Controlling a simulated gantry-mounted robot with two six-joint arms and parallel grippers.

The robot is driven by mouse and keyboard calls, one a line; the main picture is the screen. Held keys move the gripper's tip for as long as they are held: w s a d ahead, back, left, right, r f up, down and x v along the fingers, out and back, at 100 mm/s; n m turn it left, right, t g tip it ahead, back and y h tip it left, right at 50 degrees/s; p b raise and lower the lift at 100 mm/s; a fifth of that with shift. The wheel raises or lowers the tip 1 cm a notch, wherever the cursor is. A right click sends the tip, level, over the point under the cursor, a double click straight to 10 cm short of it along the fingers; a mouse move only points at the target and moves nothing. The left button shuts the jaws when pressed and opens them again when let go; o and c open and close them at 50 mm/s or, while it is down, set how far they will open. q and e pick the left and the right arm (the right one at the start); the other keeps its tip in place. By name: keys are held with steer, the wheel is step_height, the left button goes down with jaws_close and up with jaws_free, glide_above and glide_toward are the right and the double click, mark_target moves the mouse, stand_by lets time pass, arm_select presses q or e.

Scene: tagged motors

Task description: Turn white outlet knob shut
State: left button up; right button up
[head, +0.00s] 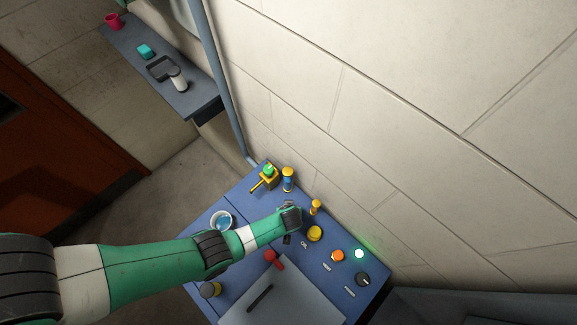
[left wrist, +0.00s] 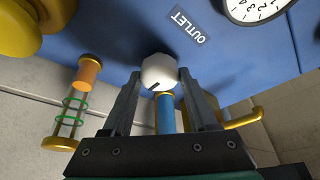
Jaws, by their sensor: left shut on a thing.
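The white outlet knob (left wrist: 158,71) sits on the blue panel in the left wrist view, with a dark pointer line on its face. An "OUTLET" label (left wrist: 189,27) is beside it. My left gripper (left wrist: 160,80) has one finger on each side of the knob and is shut on it. In the head view my left gripper (head: 291,214) is over the blue bench (head: 205,215) near the wall, and the knob is hidden by my arm there. My right gripper is in neither view.
A dial gauge (left wrist: 258,8) and a sight glass (left wrist: 66,108) flank the knob. A yellow pipe or handle (left wrist: 236,120) is close behind the right finger. On the bench are a red knob (head: 270,256), a tray (head: 285,300) and a lit green lamp (head: 359,254).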

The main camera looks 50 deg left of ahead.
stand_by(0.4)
arm_select(q)
steer(key=o, duration=1.4)
